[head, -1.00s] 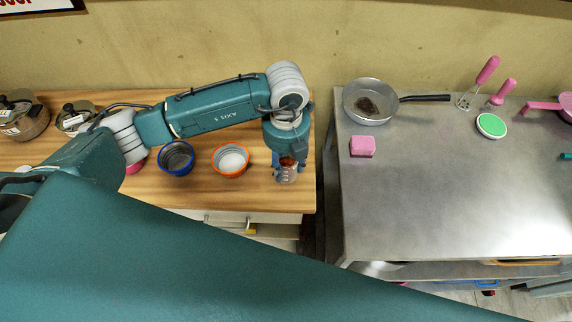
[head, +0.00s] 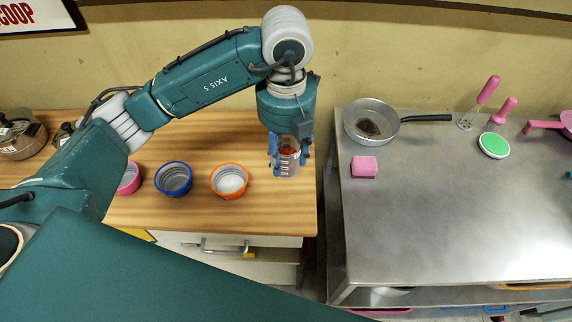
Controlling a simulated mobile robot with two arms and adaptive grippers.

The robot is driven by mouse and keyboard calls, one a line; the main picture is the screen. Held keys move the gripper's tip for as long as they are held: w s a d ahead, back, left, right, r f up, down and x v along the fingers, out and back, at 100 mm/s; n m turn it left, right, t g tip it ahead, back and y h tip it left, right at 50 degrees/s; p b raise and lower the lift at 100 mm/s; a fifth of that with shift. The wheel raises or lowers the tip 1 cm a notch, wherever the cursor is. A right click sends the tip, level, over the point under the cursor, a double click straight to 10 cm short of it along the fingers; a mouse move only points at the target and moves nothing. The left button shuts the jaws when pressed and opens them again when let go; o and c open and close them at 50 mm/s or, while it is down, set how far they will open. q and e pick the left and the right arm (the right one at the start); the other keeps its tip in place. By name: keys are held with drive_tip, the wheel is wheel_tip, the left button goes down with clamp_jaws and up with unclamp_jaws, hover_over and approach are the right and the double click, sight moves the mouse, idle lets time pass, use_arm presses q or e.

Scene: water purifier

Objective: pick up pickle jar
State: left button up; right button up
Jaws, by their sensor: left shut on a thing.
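My left gripper (head: 288,160) points down near the right end of the wooden counter. It is shut on a clear jar (head: 287,167) with pale markings and something reddish inside its upper part. The fingers stand on both sides of the jar and hide part of it. Whether the jar's base touches the counter is hard to tell. I cannot read a label that says whether this is the pickle jar. My right gripper is not in view.
On the wooden counter (head: 200,215) stand an orange-rimmed bowl (head: 230,181), a blue-rimmed bowl (head: 173,179) and a pink one (head: 129,178). Lidded pots (head: 20,140) are at far left. A gap separates the metal table (head: 440,220), which holds a pan (head: 370,122) and pink sponge (head: 364,167).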

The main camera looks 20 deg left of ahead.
sight(286, 136)
use_arm(q)
drive_tip(key=shift+r, duration=3.05)
